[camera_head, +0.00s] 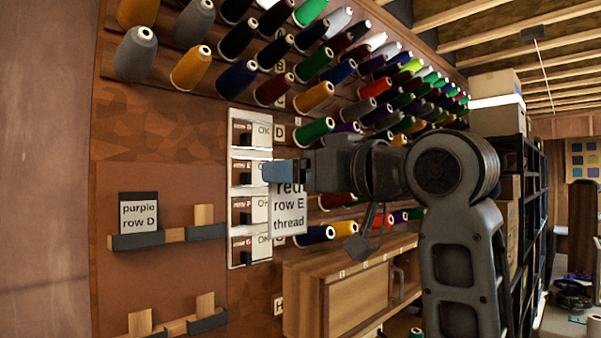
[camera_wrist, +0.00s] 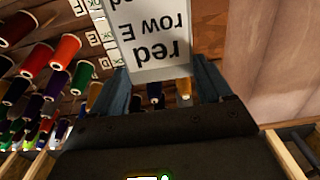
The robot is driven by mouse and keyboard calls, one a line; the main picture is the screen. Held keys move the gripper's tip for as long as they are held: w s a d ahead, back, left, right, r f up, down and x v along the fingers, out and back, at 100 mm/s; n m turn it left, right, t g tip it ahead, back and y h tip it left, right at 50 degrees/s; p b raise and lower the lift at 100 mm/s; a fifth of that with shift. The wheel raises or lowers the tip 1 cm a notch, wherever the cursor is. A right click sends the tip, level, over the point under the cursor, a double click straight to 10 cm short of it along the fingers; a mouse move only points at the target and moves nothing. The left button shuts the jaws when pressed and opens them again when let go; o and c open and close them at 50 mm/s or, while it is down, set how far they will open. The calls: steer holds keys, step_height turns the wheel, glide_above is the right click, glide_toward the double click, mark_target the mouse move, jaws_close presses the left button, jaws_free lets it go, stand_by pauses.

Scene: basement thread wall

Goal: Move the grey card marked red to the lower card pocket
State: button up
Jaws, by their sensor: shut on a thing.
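The grey card (camera_head: 289,212) reads "red row E thread" in the head view. My gripper (camera_head: 280,172) is shut on its upper edge and holds it in the air before the thread wall. In the wrist view the card (camera_wrist: 158,38) hangs upside down between the fingers of my gripper (camera_wrist: 165,85). On the left panel are upper pockets (camera_head: 138,241) and lower pockets (camera_head: 206,323), dark holders on wooden strips. A card marked "purple row D" (camera_head: 139,216) stands in the upper left pocket. The lower pockets show no card and are partly cut off by the picture's bottom edge.
A white strip of switches marked OK (camera_head: 238,190) is behind the held card. Rows of thread cones (camera_head: 315,98) fill the wall above and to the right. A wooden cabinet (camera_head: 350,290) juts out below. The panel between upper and lower pockets is clear.

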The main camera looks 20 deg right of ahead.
steer(key=shift+s+f, duration=0.25)
steer(key=shift+f, duration=0.8)
steer(key=shift+s+d+f, duration=0.1)
steer(key=shift+s+f, duration=0.1)
steer(key=shift+s, duration=0.05)
steer(key=s+f+m+h, duration=0.1)
steer(key=s+f+h, duration=0.1)
steer(key=f, duration=1.8)
steer(key=s+f+m+h, duration=0.1)
steer(key=s+f, duration=0.4)
steer(key=f, duration=1.6)
steer(key=s+d+f+m+h, duration=0.1)
steer(key=s+f+h, duration=0.1)
steer(key=f, duration=1.9)
steer(key=shift+s+m+t+h, duration=0.3)
steer(key=shift+s+t, duration=0.1)
steer(key=shift+s, duration=0.3)
steer(key=shift+s+d, duration=0.1)
steer(key=shift+s, duration=0.05)
